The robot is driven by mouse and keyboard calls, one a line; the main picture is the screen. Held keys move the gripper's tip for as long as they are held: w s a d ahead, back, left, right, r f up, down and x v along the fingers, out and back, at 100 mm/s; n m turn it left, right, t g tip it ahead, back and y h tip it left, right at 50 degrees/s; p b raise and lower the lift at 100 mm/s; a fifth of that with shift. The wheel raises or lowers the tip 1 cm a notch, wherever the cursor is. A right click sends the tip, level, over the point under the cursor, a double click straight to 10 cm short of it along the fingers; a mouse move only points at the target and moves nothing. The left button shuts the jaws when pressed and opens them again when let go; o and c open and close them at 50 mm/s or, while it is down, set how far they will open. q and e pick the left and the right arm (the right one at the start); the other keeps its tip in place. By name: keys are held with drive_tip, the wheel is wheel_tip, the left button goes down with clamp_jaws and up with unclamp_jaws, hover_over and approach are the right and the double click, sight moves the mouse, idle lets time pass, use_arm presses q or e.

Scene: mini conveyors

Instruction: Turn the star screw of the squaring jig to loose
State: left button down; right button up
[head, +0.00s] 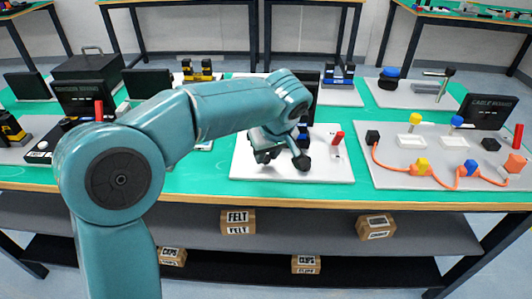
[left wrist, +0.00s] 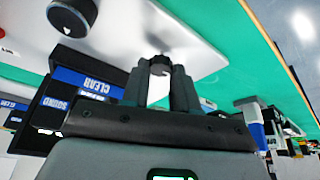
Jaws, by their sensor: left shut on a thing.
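The squaring jig stands on a white board (head: 325,174) at the middle of the green bench, below my left forearm. My left gripper (head: 280,158) reaches down over this board. In the left wrist view, its two dark fingers (left wrist: 160,80) are closed around a small dark star screw (left wrist: 160,64) that stands up from the white board. The fingers and arm hide the screw in the head view, and I cannot read its turn position. A black round knob (left wrist: 72,14) with a pale mark sits at the top left of the wrist view. My right gripper is not in view.
A red handle (head: 338,138) stands at the board's right side. A dark block with a blue "CLEAR" label (left wrist: 88,82) is close to my left fingers. A cable board (head: 390,178) with an orange cable lies to the right. Green bench shows between the boards.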

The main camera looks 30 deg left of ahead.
use_arm(q)
drive_tip(key=shift+n, duration=0.6)
drive_tip(key=c, duration=0.9)
unclamp_jaws()
drive_tip(key=shift+o, duration=0.2)
drive_tip(key=p+v, duration=0.4)
drive_tip(key=v, duration=1.2)
drive_tip(key=shift+w+r, duration=0.2)
drive_tip(key=shift+w, duration=0.1)
drive_tip(key=shift+s+d, duration=0.1)
